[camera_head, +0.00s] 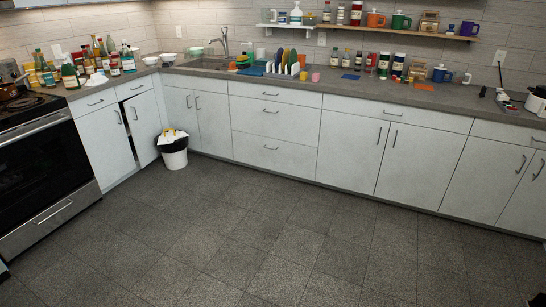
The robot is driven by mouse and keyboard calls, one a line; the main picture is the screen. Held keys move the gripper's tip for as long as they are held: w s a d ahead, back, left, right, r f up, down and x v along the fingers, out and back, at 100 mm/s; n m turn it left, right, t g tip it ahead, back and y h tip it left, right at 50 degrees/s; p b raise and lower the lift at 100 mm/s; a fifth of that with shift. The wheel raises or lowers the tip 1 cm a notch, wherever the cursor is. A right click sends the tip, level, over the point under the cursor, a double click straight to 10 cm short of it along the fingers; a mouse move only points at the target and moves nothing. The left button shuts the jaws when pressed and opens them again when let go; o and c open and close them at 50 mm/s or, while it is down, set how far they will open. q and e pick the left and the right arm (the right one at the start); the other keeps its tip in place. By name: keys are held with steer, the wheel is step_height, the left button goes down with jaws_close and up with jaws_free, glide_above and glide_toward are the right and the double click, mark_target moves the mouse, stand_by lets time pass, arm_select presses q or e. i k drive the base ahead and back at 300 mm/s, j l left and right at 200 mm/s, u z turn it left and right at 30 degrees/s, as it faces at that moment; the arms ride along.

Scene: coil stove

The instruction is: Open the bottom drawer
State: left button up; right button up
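The stove (38,150) stands at the left edge, cut off by the frame, with a black oven door. Below the door is its silver bottom drawer (72,204) with a bar handle (52,213); it looks shut. A stack of three white cabinet drawers stands at the back middle. Its lowest drawer (270,158) has a small dark handle (271,148) and also looks shut. Neither of my grippers shows in this view.
The grey tiled floor (230,245) is clear in front of the cabinets. A white bin (174,158) with a black liner stands by the corner. One cabinet door (145,128) at left stands slightly ajar. The counter holds bottles, bowls and dishes.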

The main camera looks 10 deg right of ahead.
mark_target(299, 160)
steer(key=i+u, duration=0.1)
steer(key=i, duration=3.55)
